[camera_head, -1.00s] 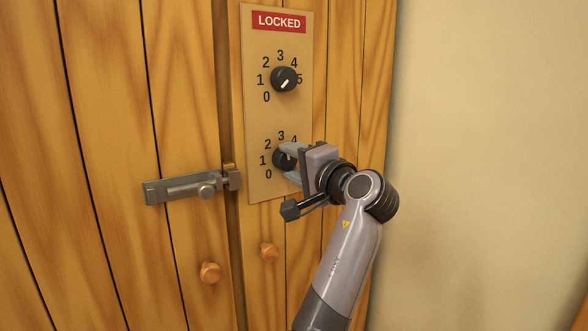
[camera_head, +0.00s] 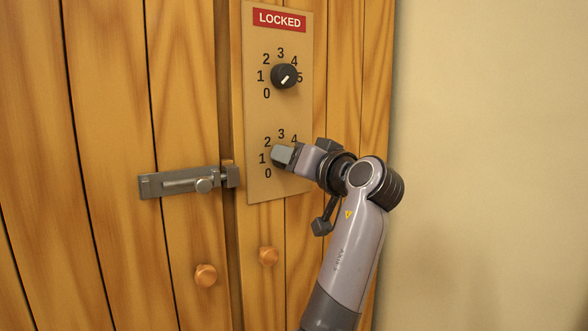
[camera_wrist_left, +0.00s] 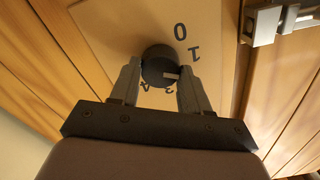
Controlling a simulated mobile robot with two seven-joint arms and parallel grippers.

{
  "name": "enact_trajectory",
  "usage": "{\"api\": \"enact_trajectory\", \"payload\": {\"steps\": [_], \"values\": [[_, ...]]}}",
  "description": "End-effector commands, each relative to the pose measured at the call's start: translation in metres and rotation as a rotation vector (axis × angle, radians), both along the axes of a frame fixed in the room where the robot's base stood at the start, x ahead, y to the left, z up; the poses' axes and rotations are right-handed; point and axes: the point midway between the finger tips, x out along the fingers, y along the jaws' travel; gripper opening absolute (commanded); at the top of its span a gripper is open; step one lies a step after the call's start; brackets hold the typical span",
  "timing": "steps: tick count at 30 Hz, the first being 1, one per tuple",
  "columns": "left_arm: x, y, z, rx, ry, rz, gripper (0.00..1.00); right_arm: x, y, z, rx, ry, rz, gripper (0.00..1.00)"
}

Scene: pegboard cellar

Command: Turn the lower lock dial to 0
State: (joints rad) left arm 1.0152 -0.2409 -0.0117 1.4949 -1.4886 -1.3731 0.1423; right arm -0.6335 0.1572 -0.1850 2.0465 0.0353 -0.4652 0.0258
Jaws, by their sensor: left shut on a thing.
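The lower lock dial is mostly hidden behind my left gripper (camera_head: 281,156) in the head view; the digits 0 to 4 show around it. In the left wrist view the black lower dial (camera_wrist_left: 158,62) sits between the two fingers of my left gripper (camera_wrist_left: 156,84), which is shut on it. The dial's white mark faces the right finger; I cannot tell exactly which digit it points to. My right gripper is not in view.
A metal sliding bolt (camera_head: 185,182) crosses the gap between the wooden doors, left of the panel. It also shows in the left wrist view (camera_wrist_left: 275,22). Two round wooden knobs, left (camera_head: 206,275) and right (camera_head: 269,256), stick out below. A bare wall (camera_head: 490,150) is at right.

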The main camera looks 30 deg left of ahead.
Motion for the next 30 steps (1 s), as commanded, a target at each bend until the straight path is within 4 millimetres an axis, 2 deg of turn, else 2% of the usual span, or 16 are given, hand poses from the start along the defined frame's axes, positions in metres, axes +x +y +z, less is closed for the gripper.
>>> {"api": "enact_trajectory", "payload": {"steps": [6, 30], "values": [[0.0, 0.001, -0.001, -0.078, -0.194, -0.001, 0.16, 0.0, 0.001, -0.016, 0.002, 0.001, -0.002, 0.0], [-0.002, 0.001, 0.0, -0.361, -0.883, -0.002, 0.16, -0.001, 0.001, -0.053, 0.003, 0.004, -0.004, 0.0]]}}
